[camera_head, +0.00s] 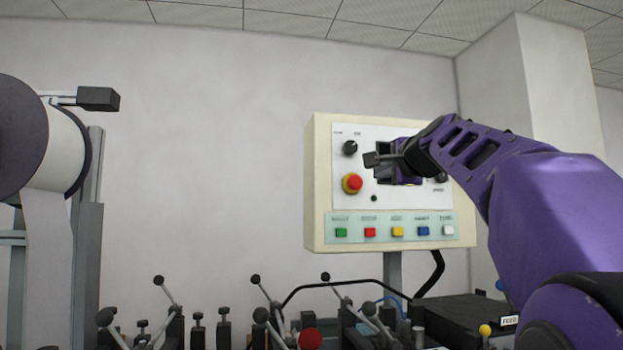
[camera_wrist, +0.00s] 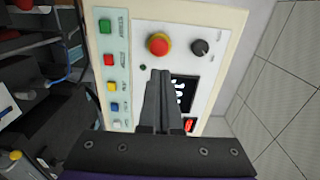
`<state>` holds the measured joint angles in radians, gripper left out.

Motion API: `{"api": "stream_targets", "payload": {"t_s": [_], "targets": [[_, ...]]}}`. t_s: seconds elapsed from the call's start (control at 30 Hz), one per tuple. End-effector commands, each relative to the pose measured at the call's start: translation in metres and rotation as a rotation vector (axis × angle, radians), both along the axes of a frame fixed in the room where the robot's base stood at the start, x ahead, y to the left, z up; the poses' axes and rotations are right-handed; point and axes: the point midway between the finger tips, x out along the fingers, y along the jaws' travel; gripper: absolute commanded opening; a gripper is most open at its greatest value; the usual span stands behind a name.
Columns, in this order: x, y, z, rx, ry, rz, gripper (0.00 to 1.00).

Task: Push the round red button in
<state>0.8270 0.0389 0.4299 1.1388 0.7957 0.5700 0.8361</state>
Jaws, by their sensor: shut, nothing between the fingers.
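The round red button (camera_head: 352,183) sits on a yellow collar at the left of the white face of a cream control box (camera_head: 318,225). It also shows in the wrist view (camera_wrist: 158,44), above my fingertips in the picture. My gripper (camera_head: 372,160) is in front of the panel, up and to the right of the button in the head view. Its fingers are together and empty in the wrist view (camera_wrist: 160,78). They look apart from the button. My gripper and wrist hide part of a dark display (camera_wrist: 184,92).
A black knob (camera_head: 350,147) is above the button. A row of small square buttons, including a flat red one (camera_head: 370,232), runs along the box's lower strip. Several black levers with ball knobs (camera_head: 255,279) stand below. A large roll (camera_head: 40,150) is at the left.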

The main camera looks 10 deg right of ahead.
Motion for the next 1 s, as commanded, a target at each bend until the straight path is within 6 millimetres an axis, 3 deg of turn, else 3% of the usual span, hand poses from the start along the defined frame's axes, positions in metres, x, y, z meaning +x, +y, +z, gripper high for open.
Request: {"api": "stream_targets", "payload": {"t_s": [0.3, 0.5, 0.7, 1.0], "targets": [[0.070, 0.001, 0.004, 0.004, 0.002, 0.006, 0.00], [0.103, 0.001, 0.001, 0.002, 0.002, 0.004, 0.00], [0.118, 0.000, 0.000, 0.001, -0.001, 0.001, 0.00], [0.120, 0.000, -0.002, 0.000, -0.001, 0.000, 0.00]]}}
